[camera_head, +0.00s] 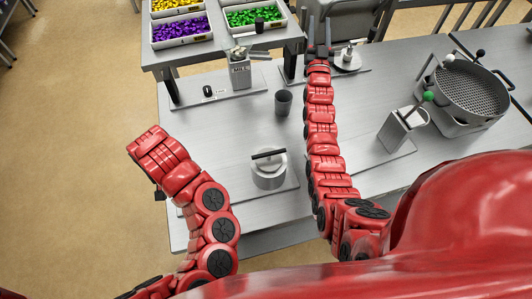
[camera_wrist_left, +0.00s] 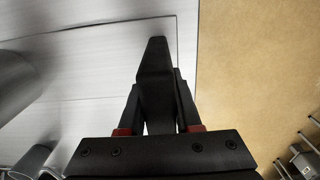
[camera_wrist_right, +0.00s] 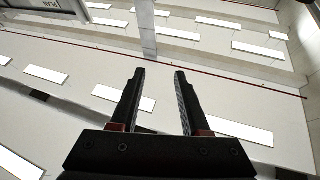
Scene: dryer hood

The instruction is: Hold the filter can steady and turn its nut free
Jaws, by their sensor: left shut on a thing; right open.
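A silver can (camera_head: 268,178) with a black bar (camera_head: 268,154) across its top stands upright on a flat plate on the table; I take it for the filter can. I cannot make out a nut. My left gripper (camera_wrist_left: 157,60) is shut on a dark tapered piece near the table's left edge; the forearm mostly hides it in the head view. A grey rounded body (camera_wrist_left: 18,78) shows at the left of the left wrist view, apart from the fingers. My right gripper (camera_head: 319,38) is open and empty at the table's back, and its wrist view faces the ceiling.
Bins of yellow, purple and green pieces (camera_head: 255,17) stand on a raised shelf. A dark cup (camera_head: 283,103), a metal box with a green-ball lever (camera_head: 400,128) and a round strainer basin (camera_head: 472,95) stand on the table.

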